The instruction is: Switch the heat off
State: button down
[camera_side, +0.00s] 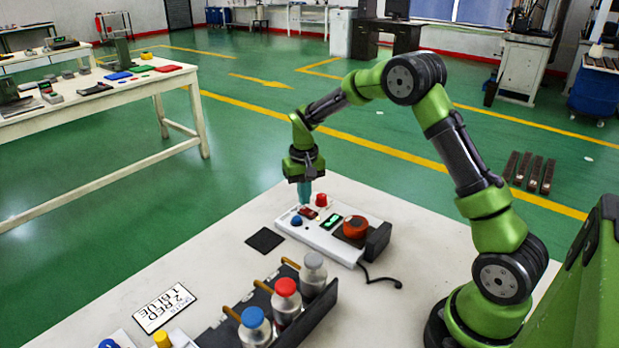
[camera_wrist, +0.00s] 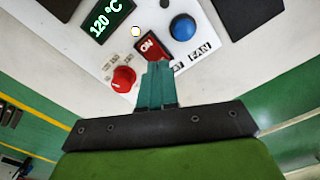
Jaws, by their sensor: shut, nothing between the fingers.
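The white control unit (camera_side: 325,240) lies on the table, with a red rocker switch (camera_wrist: 148,46) marked ON. A lit green display (camera_wrist: 106,19) reads 120 °C. A red knob (camera_wrist: 123,79) and a round blue button (camera_wrist: 183,27) sit on either side of the switch; printing by the blue button reads FAN. My gripper (camera_wrist: 158,66) has its teal fingers together and empty, with the tips at the lower edge of the switch in the wrist view. In the side view my gripper (camera_side: 305,203) points down over the switch end of the unit. I cannot tell whether the tips touch it.
A round orange-red part (camera_side: 355,227) sits at the unit's right end by a dark block (camera_side: 378,241). A black rack (camera_side: 318,318) holds bottles with blue, red and grey caps. A dark square pad (camera_side: 265,240) and a card (camera_side: 165,307) lie to the left.

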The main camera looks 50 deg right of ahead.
aim_at(307, 212)
jog(key=shift+f, duration=1)
dwell(0.7)
jog(key=shift+r, duration=3.55)
jog(key=shift+s+f, duration=0.1)
jog(key=shift+f, duration=0.2)
jog(key=shift+s+a+f, duration=0.2)
jog(key=shift+s+a, duration=0.1)
jog(key=shift+s, duration=0.25)
jog(key=s+a+r+t, duration=0.2)
jog(key=s+a+r, duration=0.2)
jog(key=s, duration=0.3)
jog(key=s+a+r+n+t+y, duration=0.1)
jog(key=s+a+r+t, duration=0.1)
jog(key=s+a+r, duration=0.2)
jog(key=s+a+r+n+t+y, duration=0.1)
jog(key=s+a+r+t, duration=0.2)
jog(key=s, duration=0.8)
notch_tip(307, 212, up, 4)
jog(key=shift+s+a+r, duration=0.1)
jog(key=shift+s+a, duration=0.2)
jog(key=shift+a, duration=0.65)
